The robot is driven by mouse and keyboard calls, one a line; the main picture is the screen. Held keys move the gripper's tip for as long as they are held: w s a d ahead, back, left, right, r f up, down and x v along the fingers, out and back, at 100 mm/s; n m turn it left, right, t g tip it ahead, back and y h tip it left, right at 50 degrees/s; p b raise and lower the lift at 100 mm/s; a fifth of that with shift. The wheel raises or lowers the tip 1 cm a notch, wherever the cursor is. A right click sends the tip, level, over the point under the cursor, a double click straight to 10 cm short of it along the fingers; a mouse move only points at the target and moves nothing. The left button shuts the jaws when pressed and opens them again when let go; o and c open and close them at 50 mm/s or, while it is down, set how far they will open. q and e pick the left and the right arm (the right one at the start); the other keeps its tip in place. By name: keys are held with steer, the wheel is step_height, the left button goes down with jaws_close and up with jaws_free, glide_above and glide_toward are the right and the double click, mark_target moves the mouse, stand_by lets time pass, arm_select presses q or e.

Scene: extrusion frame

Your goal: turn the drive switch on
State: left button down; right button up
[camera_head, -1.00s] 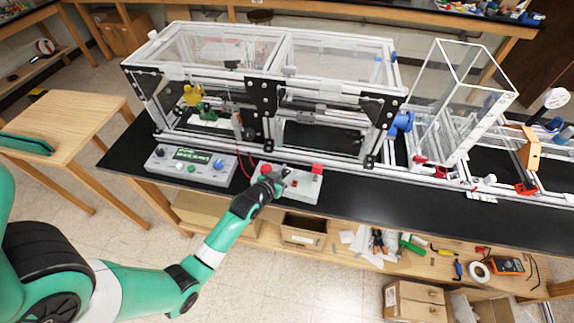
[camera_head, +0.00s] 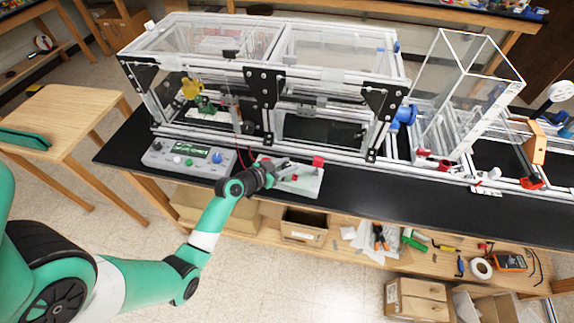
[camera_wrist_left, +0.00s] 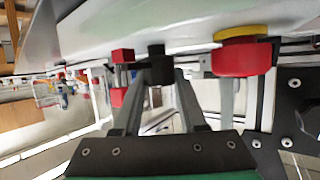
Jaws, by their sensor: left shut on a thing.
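The grey switch panel (camera_head: 308,184) lies at the front of the black bench, with a red block (camera_head: 318,162) on it. My left gripper (camera_head: 284,164) reaches over its left part. In the left wrist view, the gripper's two fingers (camera_wrist_left: 157,85) are shut on a black knob (camera_wrist_left: 156,62) standing out from the panel (camera_wrist_left: 180,25). The knob looks like the drive switch, but no label is readable. A red-and-yellow stop button (camera_wrist_left: 241,53) sits to its right and a red switch (camera_wrist_left: 121,72) to its left. My right gripper is not in view.
A grey control box (camera_head: 188,158) with a display and buttons stands left of the panel. The extrusion frame (camera_head: 262,85) with clear covers rises close behind. A clear box (camera_head: 468,95) stands to the right. The bench front right of the panel is clear.

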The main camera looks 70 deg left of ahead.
arm_select(q)
steer(key=shift+c, duration=2.3)
jaws_free()
steer(key=shift+f, duration=0.1)
steer(key=shift+s+r, duration=0.2)
steer(key=shift+s, duration=0.05)
steer(key=p+v, duration=0.2)
steer(key=v, duration=0.9)
steer(key=shift+d, duration=0.15)
